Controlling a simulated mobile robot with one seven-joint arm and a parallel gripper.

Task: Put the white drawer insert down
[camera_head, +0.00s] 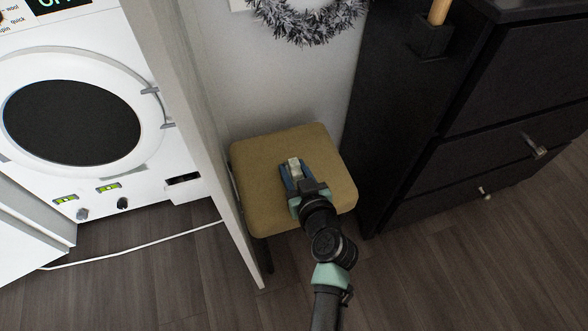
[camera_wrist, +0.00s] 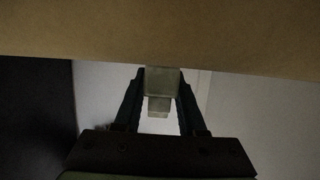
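The white drawer insert is a small, pale, block-like piece (camera_head: 294,164). It also shows between the fingertips in the wrist view (camera_wrist: 162,82). My gripper (camera_head: 296,174) is shut on it, with one dark finger on each side. In the head view, gripper and insert appear over the mustard-coloured stool seat (camera_head: 262,205). In the wrist view the seat (camera_wrist: 150,30) fills the top, and the insert's upper end overlaps its edge. I cannot tell whether the insert touches the seat.
A white washer (camera_head: 140,100) stands at the left behind a pale panel (camera_head: 190,100), with a white cable (camera_head: 140,248) on the floor. A black drawer cabinet (camera_head: 480,130) stands right of the stool. A grey wreath (camera_head: 305,25) hangs above. The seat around my gripper is bare.

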